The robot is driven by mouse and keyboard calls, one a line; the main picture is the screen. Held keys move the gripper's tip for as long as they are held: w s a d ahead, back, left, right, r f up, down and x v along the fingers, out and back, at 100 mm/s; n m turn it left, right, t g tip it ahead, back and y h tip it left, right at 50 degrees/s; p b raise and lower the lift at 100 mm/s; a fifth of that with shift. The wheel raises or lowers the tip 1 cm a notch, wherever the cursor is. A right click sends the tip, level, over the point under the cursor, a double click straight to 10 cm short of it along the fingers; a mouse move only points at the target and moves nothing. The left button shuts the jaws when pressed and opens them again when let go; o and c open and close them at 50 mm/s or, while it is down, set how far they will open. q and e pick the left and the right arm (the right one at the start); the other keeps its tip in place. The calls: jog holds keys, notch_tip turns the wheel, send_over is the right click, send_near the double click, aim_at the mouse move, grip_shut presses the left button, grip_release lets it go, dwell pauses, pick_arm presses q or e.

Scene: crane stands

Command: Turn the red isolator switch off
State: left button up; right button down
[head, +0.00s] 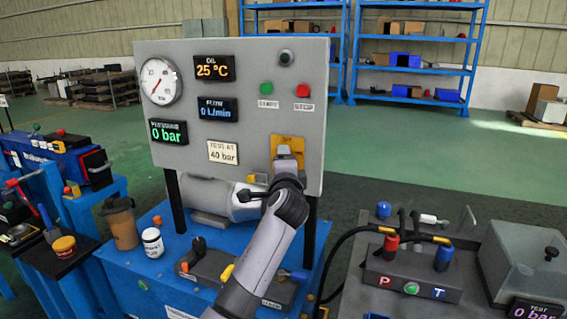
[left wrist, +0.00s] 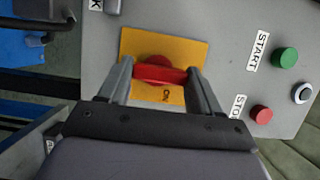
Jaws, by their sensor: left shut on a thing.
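The red isolator switch (left wrist: 160,74) sits on a yellow plate (left wrist: 192,50) on the grey panel. The plate shows in the head view (head: 288,140) at the panel's lower right, where my gripper hides the red handle. In the left wrist view the handle lies across the picture, between my two fingers, with the word ON beside it on the plate. My left gripper (left wrist: 157,82) is shut on the handle, one finger at each end; it also shows in the head view (head: 287,160). My right gripper is in neither view.
The panel (head: 226,110) carries a gauge, displays, a green START button (head: 266,88) and a red STOP button (head: 303,90). A grey bench (head: 360,280) with hoses is at right.

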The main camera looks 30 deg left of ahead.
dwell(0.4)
pick_arm(q)
jog(key=o, duration=1.1)
jog(key=shift+c, duration=0.2)
jog(key=v, duration=0.7)
